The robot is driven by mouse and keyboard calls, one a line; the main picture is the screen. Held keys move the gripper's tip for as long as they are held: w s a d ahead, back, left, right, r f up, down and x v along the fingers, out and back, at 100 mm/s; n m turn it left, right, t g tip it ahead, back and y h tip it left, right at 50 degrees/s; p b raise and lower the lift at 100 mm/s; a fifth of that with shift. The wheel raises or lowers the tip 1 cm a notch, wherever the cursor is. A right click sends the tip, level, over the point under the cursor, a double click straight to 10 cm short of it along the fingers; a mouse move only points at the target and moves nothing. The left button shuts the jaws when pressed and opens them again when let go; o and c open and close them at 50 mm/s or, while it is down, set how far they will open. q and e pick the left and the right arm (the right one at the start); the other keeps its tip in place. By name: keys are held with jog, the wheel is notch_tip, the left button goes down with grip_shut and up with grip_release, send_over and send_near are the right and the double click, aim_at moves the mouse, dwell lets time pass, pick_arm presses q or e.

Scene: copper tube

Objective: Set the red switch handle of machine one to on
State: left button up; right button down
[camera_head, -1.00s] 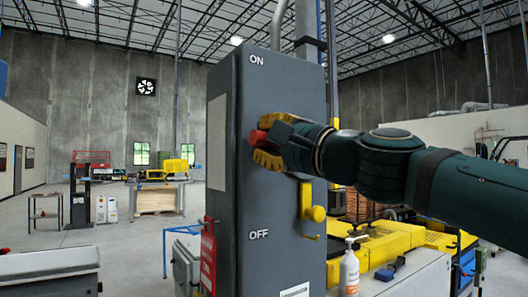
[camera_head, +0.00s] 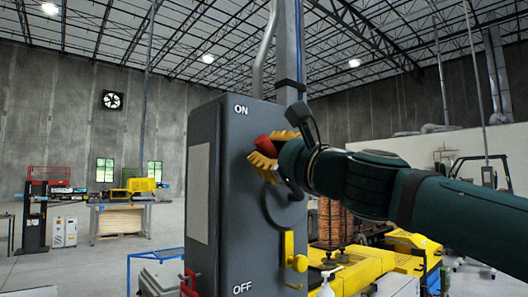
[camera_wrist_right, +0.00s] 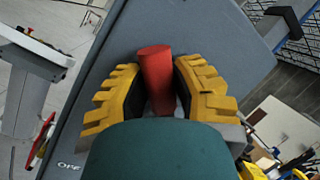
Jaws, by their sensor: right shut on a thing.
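The grey switch cabinet (camera_head: 210,240) of machine one stands in the middle of the head view, with ON printed at its top and OFF near its bottom. The red switch handle (camera_head: 266,143) is high on its face, a little below and right of ON. My right gripper (camera_head: 270,155), with yellow ridged fingers, is shut on the handle. In the right wrist view the red handle (camera_wrist_right: 157,75) sits between the two fingers. The handle's base is hidden by the gripper. My left gripper is out of view.
A yellow lever (camera_head: 290,255) projects from the cabinet's lower right. Yellow machinery (camera_head: 345,270) and a white bottle top (camera_head: 326,285) are right of the cabinet. A workbench (camera_head: 120,210) stands far behind on the left, with open floor around it.

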jog(key=shift+d+r, duration=0.15)
dwell(0.3)
jog(key=c, duration=0.7)
grip_release()
jog(key=shift+c, duration=0.2)
jog(key=v, duration=1.2)
